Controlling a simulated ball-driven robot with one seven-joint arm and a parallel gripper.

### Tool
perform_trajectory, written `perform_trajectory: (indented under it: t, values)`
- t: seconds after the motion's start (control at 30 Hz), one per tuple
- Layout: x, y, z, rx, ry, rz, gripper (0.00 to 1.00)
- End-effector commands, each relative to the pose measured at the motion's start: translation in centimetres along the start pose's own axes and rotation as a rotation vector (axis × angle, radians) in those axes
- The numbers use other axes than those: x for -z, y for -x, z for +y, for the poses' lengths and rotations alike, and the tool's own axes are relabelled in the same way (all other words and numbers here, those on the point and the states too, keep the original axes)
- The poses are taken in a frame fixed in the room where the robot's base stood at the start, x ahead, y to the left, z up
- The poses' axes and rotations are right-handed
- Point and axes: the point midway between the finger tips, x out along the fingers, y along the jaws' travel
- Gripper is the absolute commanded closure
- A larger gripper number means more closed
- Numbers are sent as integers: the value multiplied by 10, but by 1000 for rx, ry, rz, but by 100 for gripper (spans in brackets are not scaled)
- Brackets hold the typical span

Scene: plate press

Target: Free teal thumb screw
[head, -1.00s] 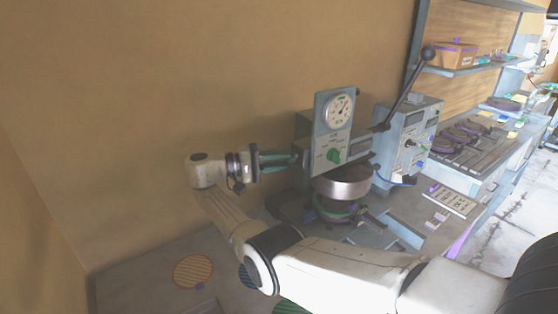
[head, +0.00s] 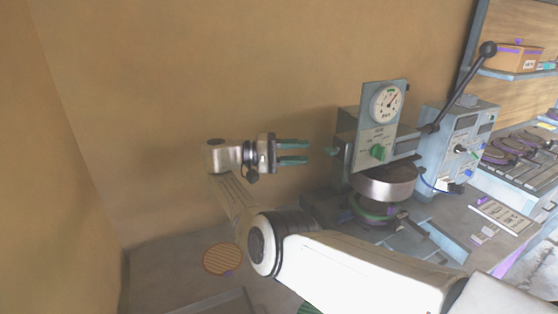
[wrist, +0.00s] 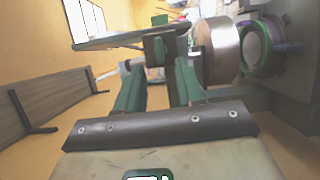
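The teal thumb screw (head: 332,150) sticks out of the left side of the press head, beside the gauge panel. My gripper (head: 308,152) is open and empty to the left of it. Its two green fingers point right at the screw, one above the other, with a small gap between their tips and the screw. In the wrist view, what looks like the screw (wrist: 158,48) shows end-on beyond and between the open fingers (wrist: 155,75). Its far end is hidden in the press.
The gauge panel (head: 366,120) carries a green knob (head: 377,152). Below it are the metal ram (head: 384,183) and a round plate stack. A long lever (head: 462,87) rises to the right, above a grey control box (head: 446,150). The wall behind is bare.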

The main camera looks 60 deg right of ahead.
Motion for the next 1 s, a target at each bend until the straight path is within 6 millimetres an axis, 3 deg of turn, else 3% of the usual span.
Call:
perform_trajectory:
  t: [0.3, 1.0]
  values:
    - [0, 26, -6, 5, 1, 1, 63]
    - [0, 51, 0, 1, 0, 0, 63]
